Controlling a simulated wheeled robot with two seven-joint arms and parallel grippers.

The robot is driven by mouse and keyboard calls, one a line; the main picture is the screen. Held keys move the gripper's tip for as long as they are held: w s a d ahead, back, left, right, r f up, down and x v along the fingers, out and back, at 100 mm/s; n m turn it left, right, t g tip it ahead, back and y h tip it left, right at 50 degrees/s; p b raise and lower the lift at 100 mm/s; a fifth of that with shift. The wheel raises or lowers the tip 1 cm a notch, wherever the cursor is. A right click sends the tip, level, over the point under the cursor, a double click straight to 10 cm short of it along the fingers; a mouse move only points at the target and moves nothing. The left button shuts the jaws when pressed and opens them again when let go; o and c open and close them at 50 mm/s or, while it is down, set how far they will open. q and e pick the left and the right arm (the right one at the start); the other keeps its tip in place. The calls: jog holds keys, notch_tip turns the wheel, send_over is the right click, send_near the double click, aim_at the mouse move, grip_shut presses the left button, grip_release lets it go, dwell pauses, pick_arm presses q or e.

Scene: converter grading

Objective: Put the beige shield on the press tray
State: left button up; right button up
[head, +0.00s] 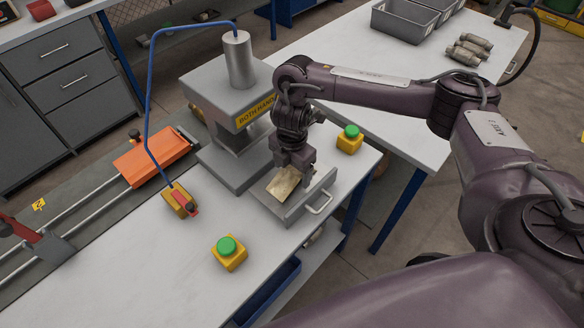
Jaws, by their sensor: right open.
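The beige shield (283,184), a small tan-gold plate, lies in the grey press tray (267,201) in front of the press. The tray has a white handle (320,203) on its right side. My right gripper (294,171) points down just above the shield at its far end and is open. Its fingertips overlap the shield's edge in the picture, so I cannot tell whether they touch it. My left gripper is not in view.
The grey press (229,100) stands right behind the tray. Green buttons on yellow boxes stand on both sides, one front left (229,252) and one right (349,139). A yellow valve box (180,200) with a blue hose is at left. Grey bins (404,20) and metal cylinders (468,50) are on the far table.

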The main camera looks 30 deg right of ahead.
aim_at(292, 173)
notch_tip(292, 173, up, 12)
jog(key=p, duration=0.3)
jog(key=shift+r, duration=0.2)
dwell(0.6)
